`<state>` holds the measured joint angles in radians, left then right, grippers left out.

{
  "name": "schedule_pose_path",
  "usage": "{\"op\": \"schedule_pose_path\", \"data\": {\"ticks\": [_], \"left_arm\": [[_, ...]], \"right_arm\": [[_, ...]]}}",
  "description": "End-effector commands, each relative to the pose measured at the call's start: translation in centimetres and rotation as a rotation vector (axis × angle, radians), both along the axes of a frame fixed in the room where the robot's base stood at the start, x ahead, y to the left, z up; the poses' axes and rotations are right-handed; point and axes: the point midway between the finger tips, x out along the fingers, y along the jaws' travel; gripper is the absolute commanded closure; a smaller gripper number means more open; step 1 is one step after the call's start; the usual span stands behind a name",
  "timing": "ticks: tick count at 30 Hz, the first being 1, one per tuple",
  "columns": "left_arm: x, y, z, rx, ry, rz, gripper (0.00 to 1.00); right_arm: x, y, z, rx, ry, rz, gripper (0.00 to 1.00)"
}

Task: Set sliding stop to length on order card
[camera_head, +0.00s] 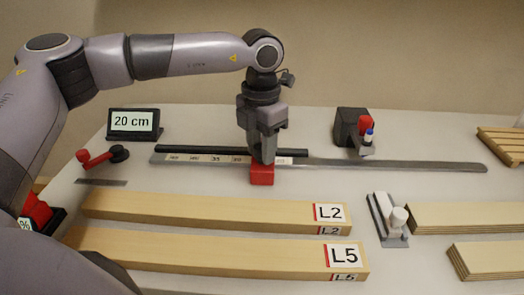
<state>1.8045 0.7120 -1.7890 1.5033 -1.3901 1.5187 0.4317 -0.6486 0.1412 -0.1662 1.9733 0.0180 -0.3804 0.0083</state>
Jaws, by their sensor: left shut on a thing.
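My left gripper (264,158) points down at the middle of the bench and is shut on the red sliding stop (262,176). The stop sits at the front edge of a long grey rail (400,164) with a scale strip (205,158). The strip's printed numbers are small, and the gripper covers part of the scale, so I cannot read the stop's exact position. The order card (134,122) stands at the back left and reads "20 cm". My right gripper does not show.
Wooden boards labelled L2 (200,207) and L5 (200,250) lie in front of the rail. A dark block with a red part (350,127) stands behind the rail's right half. A red-handled crank (100,157) lies left. A grey-and-white fixture (388,218) and more boards (470,217) are right.

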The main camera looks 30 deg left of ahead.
Motion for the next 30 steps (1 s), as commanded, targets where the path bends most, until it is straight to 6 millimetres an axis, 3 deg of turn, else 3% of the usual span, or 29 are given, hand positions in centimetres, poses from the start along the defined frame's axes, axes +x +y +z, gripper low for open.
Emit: {"op": "schedule_pose_path", "data": {"ticks": [21, 30], "left_arm": [[-1.9, 4.0, 0.0, 0.002, 0.002, 0.002, 0.82], [-2.1, 4.4, 0.0, 0.002, 0.002, 0.001, 0.82]], "right_arm": [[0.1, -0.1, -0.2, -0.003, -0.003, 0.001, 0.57], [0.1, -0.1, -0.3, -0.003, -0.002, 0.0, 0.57]]}}
